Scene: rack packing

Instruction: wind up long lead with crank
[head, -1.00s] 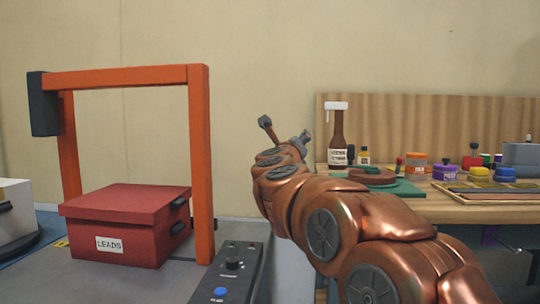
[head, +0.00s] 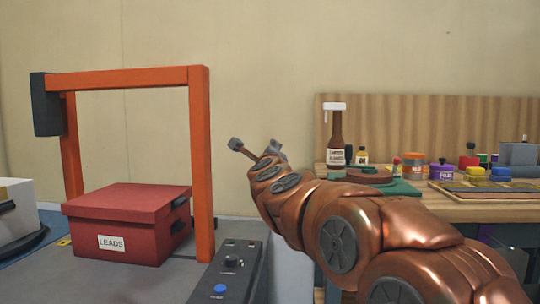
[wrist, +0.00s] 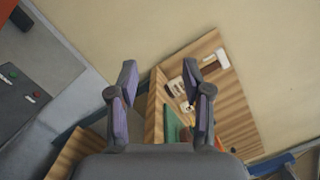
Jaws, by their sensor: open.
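My gripper (head: 254,149) is open and empty, raised in the air between the orange frame and the bench. Its two fingers stand wide apart in the wrist view (wrist: 159,76), with nothing between them. A red lidded box (head: 128,225) labelled LEADS sits under the orange frame, left of my gripper. I cannot make out a long lead or a crank for certain. A round reddish-brown piece (head: 368,175) lies on a green mat (head: 403,188) on the bench, partly behind my arm.
The orange frame (head: 201,160) stands left of my gripper. A control panel (head: 232,270) with a blue button is in front of it. The wooden bench (head: 440,208) on the right holds a brown bottle (head: 336,150), several jars and a tray. A white case (head: 15,212) is at far left.

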